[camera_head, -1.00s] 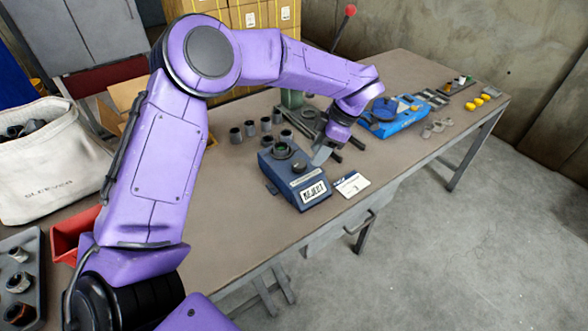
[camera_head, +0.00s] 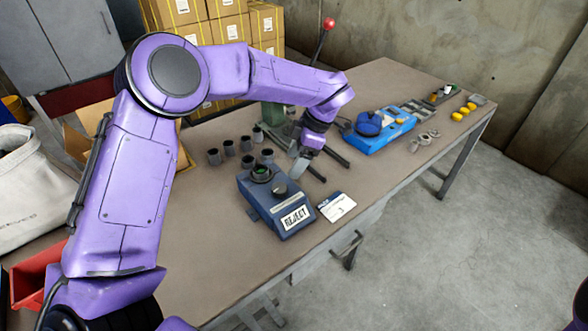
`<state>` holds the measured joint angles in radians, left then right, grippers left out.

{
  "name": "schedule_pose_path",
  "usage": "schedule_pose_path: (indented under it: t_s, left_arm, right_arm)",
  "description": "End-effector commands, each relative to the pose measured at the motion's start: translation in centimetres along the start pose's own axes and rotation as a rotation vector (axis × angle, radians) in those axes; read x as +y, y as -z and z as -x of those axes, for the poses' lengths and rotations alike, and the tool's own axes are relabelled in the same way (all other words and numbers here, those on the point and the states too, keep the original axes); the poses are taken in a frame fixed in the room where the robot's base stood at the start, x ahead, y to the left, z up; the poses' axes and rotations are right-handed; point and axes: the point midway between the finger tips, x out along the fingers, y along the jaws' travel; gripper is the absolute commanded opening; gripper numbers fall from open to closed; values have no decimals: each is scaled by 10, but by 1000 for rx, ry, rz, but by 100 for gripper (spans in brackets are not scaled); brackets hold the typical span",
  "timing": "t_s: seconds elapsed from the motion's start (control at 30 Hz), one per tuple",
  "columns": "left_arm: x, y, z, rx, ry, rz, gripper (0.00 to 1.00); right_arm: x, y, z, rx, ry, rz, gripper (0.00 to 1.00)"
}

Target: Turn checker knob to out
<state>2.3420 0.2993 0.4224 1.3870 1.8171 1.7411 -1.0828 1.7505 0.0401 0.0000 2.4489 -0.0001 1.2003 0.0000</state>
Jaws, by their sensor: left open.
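The checker (camera_head: 268,212) is a dark blue box near the table's front edge, with a white plate reading "REJECT" (camera_head: 295,217) on its front. A grey round knob (camera_head: 280,189) sits on its top, and a round socket with a green centre (camera_head: 261,173) is behind the knob. The knob's exact pointing is too small to read. My left gripper (camera_head: 306,170) is open and empty, behind and to the right of the knob, apart from it in the picture. My right gripper is out of view.
Several grey cups (camera_head: 229,148) stand behind the checker. A white card (camera_head: 337,207) lies to its right. A green press with a red-tipped lever (camera_head: 329,24) stands behind my gripper. A blue device (camera_head: 382,130) and small yellow parts are further right. A red bin (camera_head: 38,275) is at left.

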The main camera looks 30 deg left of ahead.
Motion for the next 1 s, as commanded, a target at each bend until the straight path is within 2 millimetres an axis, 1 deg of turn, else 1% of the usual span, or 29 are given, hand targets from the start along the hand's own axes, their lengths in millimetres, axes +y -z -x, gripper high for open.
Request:
schedule_pose_path:
  t_s: [0.07,0.17,0.3,0.43,0.5,0.6,0.7,0.93,0.97,1.0]
  left_arm:
    - [0,1,-2,0,0,0,72]
    - [-4,4,-13,-2,-2,-1,72]
    - [-7,4,-42,-3,-4,-3,72]
    - [-3,1,-71,0,-2,-5,72]
    - [-2,-1,-84,1,-1,-6,72]
    - [-1,-1,-98,1,0,-4,72]
    - [0,-2,-104,0,-1,-3,72]
    - [0,-1,-105,0,-1,-2,72]
    - [0,-1,-105,0,-1,-2,63]
    - [0,-2,-105,-1,-1,-3,50]
  right_arm:
    - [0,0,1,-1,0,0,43]
    - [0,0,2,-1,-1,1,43]
    - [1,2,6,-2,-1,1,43]
    - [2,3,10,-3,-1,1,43]
    - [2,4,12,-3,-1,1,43]
    - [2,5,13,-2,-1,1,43]
    - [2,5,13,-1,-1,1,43]
    - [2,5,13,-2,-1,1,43]
    - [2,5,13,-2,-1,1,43]
    - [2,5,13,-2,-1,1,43]
